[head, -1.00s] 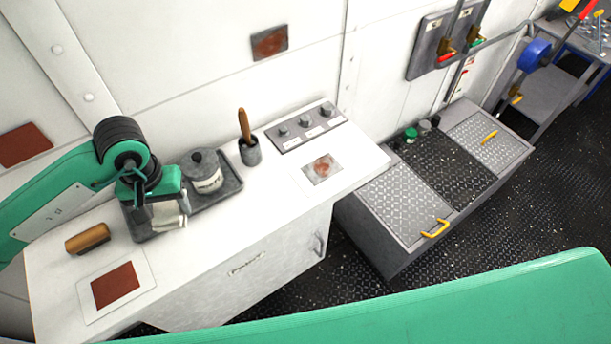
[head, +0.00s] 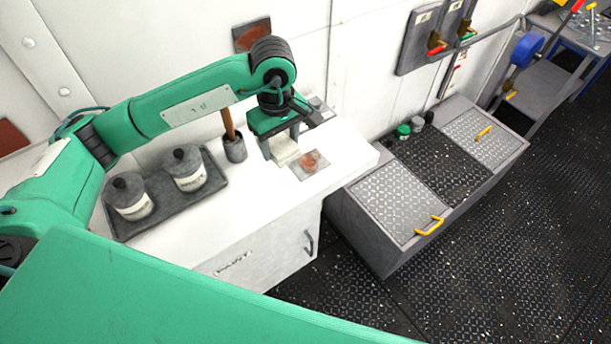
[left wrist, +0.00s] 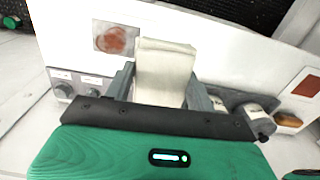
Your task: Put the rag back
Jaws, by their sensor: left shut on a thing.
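The rag is a folded cream cloth (head: 285,150), held between the fingers of my left gripper (head: 281,140). In the left wrist view the rag (left wrist: 164,70) fills the space between the two grey fingers of the gripper (left wrist: 162,88). The gripper is shut on it above the right part of the white counter (head: 250,205), just left of a pale plate with a rusty red patch (head: 311,163). Whether the rag touches the counter I cannot tell. My right gripper is not in view.
A dark tray (head: 150,225) with two lidded canisters (head: 184,167) stands on the counter's left. A cup with a wooden-handled tool (head: 234,147) is close to my left gripper. A knob panel (head: 318,110) is partly hidden behind it. A low chest with yellow handles (head: 390,200) stands right of the counter.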

